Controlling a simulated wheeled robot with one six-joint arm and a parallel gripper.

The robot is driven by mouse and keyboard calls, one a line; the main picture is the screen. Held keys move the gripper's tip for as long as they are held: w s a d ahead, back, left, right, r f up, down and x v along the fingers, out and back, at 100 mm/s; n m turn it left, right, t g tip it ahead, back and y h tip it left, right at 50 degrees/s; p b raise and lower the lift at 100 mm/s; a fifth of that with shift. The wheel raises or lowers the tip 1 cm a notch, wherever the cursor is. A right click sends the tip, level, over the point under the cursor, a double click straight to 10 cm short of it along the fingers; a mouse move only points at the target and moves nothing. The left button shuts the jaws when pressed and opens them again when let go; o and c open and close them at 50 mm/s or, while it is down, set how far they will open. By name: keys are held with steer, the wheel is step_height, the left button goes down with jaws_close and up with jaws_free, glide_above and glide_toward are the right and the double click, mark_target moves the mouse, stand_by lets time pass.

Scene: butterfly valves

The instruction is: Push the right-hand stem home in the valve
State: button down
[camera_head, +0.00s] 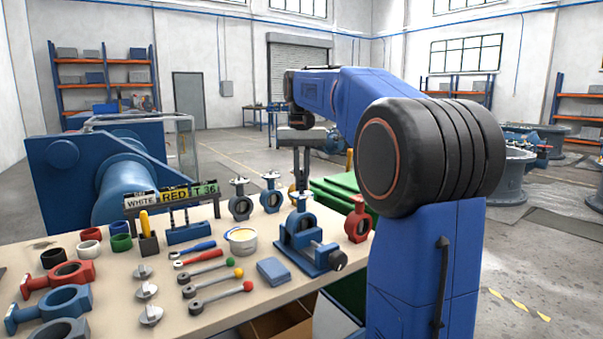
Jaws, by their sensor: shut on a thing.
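A blue butterfly valve (300,228) stands upright in a blue vise-like fixture (312,258) near the right end of the bench. My gripper (301,188) points down from above and is right over the top of this valve. Its fingers are shut on a slim stem at the valve's top flange. The stem is mostly hidden by the fingers, and I cannot tell how deep it sits in the valve. A blue block (188,234) to the left holds upright dark pins, maybe other stems.
The bench (235,310) bears loose valve bodies, coloured rings, levers with coloured knobs, a cream-filled tub (241,240) and a blue box (273,271). A red valve (358,222) stands close right of the fixture. A sign rack (172,197) stands behind. My arm hides the right side.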

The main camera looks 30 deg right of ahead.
mark_target(302, 196)
steer(key=shift+s+f, duration=0.1)
steer(key=shift+f, duration=1.05)
stand_by(0.7)
steer(key=shift+s+a+f, duration=0.1)
steer(key=shift+s+f, duration=0.05)
steer(key=shift+f, duration=0.5)
steer(key=shift+s+a+f, duration=0.1)
steer(key=shift+s+f, duration=0.05)
steer(key=shift+f, duration=0.5)
stand_by(1.9)
stand_by(0.4)
steer(key=c, duration=1.9)
jaws_free()
steer(key=shift+o, duration=0.7)
steer(key=shift+w+d+r, duration=0.1)
steer(key=shift+w+r, duration=0.15)
steer(key=shift+r, duration=0.9)
steer(key=shift+w+d+r, duration=0.1)
steer(key=shift+w+r, duration=0.1)
steer(key=shift+r, duration=2.05)
steer(key=shift+s, duration=0.1)
